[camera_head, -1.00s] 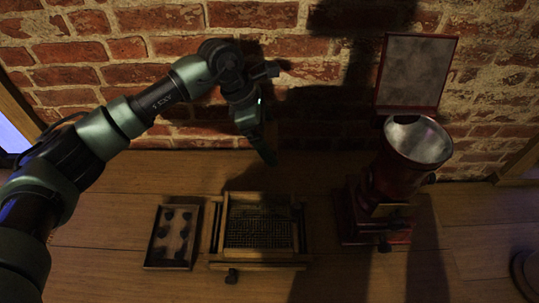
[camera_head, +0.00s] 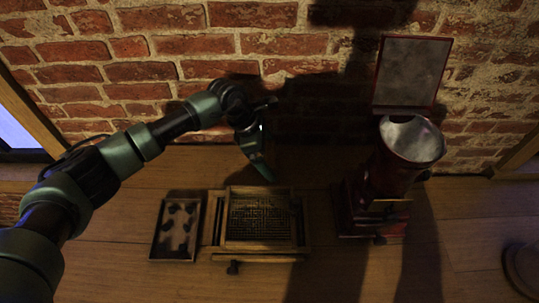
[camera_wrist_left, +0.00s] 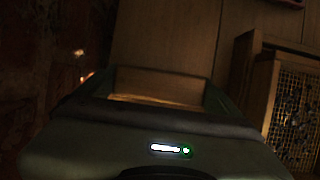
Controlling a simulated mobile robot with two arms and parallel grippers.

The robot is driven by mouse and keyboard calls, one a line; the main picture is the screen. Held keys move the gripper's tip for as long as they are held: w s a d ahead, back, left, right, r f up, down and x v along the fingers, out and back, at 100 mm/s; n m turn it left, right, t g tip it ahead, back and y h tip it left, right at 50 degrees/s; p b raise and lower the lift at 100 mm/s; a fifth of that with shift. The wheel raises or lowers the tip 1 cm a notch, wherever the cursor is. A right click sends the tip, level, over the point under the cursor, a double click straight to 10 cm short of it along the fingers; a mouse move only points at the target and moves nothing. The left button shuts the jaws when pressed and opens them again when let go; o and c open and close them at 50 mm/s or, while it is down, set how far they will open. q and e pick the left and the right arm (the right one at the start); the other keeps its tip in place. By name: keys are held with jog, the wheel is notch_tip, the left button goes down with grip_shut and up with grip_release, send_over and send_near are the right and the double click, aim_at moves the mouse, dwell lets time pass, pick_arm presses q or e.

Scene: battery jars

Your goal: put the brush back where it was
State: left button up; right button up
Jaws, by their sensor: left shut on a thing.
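My left gripper (camera_head: 262,172) points down at the back edge of the wooden frame with a wire mesh (camera_head: 258,220). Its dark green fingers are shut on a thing. In the left wrist view a brown wooden piece (camera_wrist_left: 160,82) shows between the fingers; I take it for the brush, but its bristles are hidden. In the head view the brush cannot be made out against the gripper and the shadow. The mesh frame also shows at the right of the left wrist view (camera_wrist_left: 292,118). My right gripper is not in view.
A shallow tray (camera_head: 155,240) with several dark lumps lies left of the mesh frame. A red machine with a metal hopper (camera_head: 412,140) stands to the right. A brick wall (camera_head: 140,70) closes the back. Bare wooden surface lies between frame and machine.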

pick_arm(q)
jog(key=o, duration=0.9)
jog(key=shift+o, duration=0.2)
jog(key=shift+r+p, duration=0.25)
jog(key=shift+p, duration=0.1)
jog(key=b+v, duration=0.3)
jog(key=v, duration=0.8)
jog(key=shift+a+r+b, duration=0.25)
jog(key=shift+r+b, duration=0.1)
jog(key=shift+b, duration=0.05)
